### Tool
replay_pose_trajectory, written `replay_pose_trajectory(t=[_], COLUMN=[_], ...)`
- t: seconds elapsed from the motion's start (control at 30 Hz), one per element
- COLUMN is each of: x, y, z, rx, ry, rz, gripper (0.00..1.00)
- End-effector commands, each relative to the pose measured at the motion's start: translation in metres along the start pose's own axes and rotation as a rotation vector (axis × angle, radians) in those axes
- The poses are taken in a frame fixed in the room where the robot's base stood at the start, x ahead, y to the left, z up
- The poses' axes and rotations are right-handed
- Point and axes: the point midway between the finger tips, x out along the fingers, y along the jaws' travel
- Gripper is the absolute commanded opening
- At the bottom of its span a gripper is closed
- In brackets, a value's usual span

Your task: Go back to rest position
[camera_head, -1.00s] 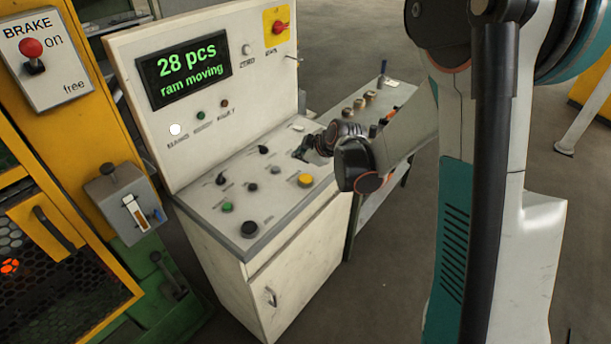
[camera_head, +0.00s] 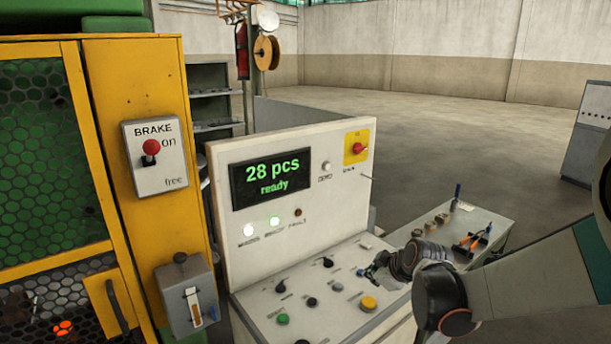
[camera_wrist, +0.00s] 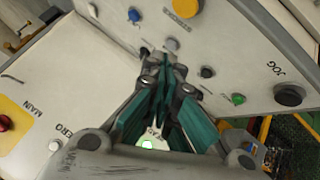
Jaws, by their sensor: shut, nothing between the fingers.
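My gripper (camera_head: 374,268) is above the sloped control panel of the console (camera_head: 310,301), over its right part. In the wrist view my gripper (camera_wrist: 168,62) has its teal fingers together, with nothing between them. The fingers point at the panel; I cannot tell how far above it they are. The console's display (camera_head: 269,180) reads "28 pcs ready". The wrist view also shows the yellow button (camera_wrist: 184,7) and the black JOG button (camera_wrist: 289,95).
A yellow machine frame with a brake switch (camera_head: 156,157), its red knob beside "on", stands at the left. A side table (camera_head: 488,220) with tools stands behind my arm at the right. A grey cabinet (camera_head: 588,140) is at the far right. Open floor lies beyond.

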Motion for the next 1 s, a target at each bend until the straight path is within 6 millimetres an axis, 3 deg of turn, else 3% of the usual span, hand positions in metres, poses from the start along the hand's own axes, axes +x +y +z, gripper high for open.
replay_pose_trajectory(t=[0.1,0.5,0.8,1.0], x=[-0.033,-0.131,-0.187,-0.21], y=[-0.013,-0.066,-0.117,-0.147], z=[0.001,0.022,0.059,0.087], rx=[0.089,0.404,0.638,0.774], ry=[-0.024,-0.104,-0.157,-0.183], rz=[0.001,0.026,0.069,0.104], gripper=[0.0,0.0,0.0,0.0])
